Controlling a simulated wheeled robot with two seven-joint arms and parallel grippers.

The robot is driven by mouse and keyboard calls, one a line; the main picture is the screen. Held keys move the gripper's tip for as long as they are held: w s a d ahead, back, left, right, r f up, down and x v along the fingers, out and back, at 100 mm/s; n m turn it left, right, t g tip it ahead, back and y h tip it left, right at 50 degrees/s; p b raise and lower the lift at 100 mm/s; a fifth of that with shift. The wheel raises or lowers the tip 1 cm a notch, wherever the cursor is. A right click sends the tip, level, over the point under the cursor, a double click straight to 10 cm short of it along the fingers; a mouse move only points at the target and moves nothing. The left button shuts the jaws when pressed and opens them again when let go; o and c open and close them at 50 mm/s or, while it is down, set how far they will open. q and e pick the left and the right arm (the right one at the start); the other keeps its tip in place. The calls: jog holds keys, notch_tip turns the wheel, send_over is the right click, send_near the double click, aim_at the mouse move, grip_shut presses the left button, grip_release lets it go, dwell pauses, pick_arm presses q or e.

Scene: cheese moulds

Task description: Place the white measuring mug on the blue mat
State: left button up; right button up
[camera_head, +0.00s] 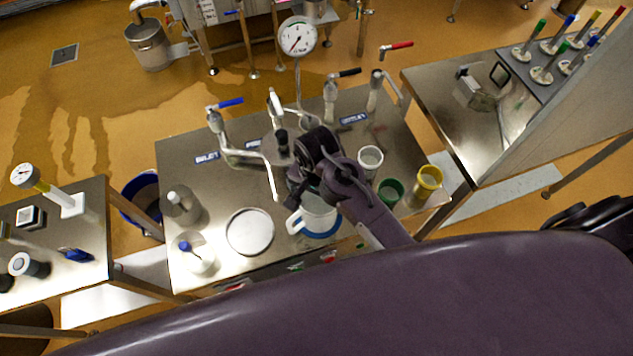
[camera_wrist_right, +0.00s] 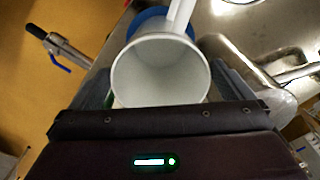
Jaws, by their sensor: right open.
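The white measuring mug (camera_head: 318,216) is upright at the front of the middle steel table, its handle to the left. The blue mat (camera_head: 325,234) shows as a rim under its base; whether the base touches the mat is hard to tell. In the right wrist view I look into the empty mug (camera_wrist_right: 160,72), with the blue mat (camera_wrist_right: 146,20) behind it. My right gripper (camera_wrist_right: 162,90) is open, with a finger on each side of the mug. In the head view the right gripper (camera_head: 303,188) partly covers the mug's back. My left gripper is out of view.
A white round plate (camera_head: 250,232) lies left of the mug. A white cup (camera_head: 370,160), a green cup (camera_head: 390,190) and a yellow cup (camera_head: 427,183) stand to the right. Taps and a pipe (camera_head: 272,172) rise behind.

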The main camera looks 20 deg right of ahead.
notch_tip(320, 180, up, 9)
jog(key=shift+f+b, duration=0.15)
jog(key=shift+b, duration=0.3)
dwell(0.3)
